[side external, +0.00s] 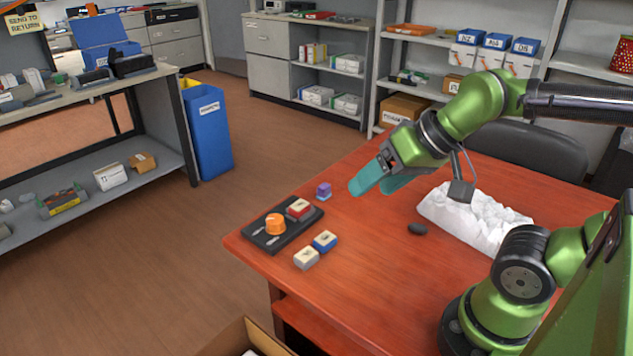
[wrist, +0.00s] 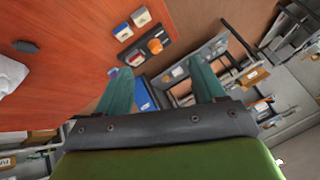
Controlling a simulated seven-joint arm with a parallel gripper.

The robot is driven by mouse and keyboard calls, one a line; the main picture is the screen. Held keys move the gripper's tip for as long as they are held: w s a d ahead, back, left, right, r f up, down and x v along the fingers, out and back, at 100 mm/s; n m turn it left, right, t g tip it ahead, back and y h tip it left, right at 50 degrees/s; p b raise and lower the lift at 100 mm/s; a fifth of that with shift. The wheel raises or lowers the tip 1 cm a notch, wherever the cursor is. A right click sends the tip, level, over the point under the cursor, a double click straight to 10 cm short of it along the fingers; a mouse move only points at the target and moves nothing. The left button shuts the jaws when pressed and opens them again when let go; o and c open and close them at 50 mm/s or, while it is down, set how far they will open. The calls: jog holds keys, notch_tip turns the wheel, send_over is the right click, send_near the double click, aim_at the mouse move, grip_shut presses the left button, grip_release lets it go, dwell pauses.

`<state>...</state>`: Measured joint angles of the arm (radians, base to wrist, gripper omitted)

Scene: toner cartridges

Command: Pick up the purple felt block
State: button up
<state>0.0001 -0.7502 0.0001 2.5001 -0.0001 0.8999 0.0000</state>
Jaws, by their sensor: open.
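The purple felt block (side external: 324,189) stands on the orange-red table near its far left edge, just behind the dark tray. My gripper (side external: 373,185) has teal fingers and is above the table, to the right of the block and apart from it. In the wrist view my gripper (wrist: 162,85) shows its two fingers spread apart with nothing between them. A small purple patch of the block (wrist: 113,72) shows beside the left finger, which partly hides it.
A dark tray (side external: 268,241) holds an orange knob (side external: 275,223) and a red-and-cream block (side external: 298,208). A blue-and-cream block (side external: 325,241) and a cream-and-grey block (side external: 306,258) lie beside it. A dark oval object (side external: 417,229) and a white lumpy piece (side external: 475,217) lie right.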

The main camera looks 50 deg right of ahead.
jog(key=shift+o, duration=0.3)
jog(key=n+g+h, duration=0.2)
jog(key=n+g, duration=0.2)
jog(key=g, duration=0.3)
send_over(323, 185)
jog(key=shift+f, duration=3.75)
jog(key=f, duration=1)
jog(key=shift+a+f, duration=0.3)
jog(key=shift+d+f, duration=0.15)
jog(key=shift+f, duration=1.3)
jog(key=shift+d+f, duration=0.15)
jog(key=shift+f, duration=1.25)
jog(key=c, duration=1.1)
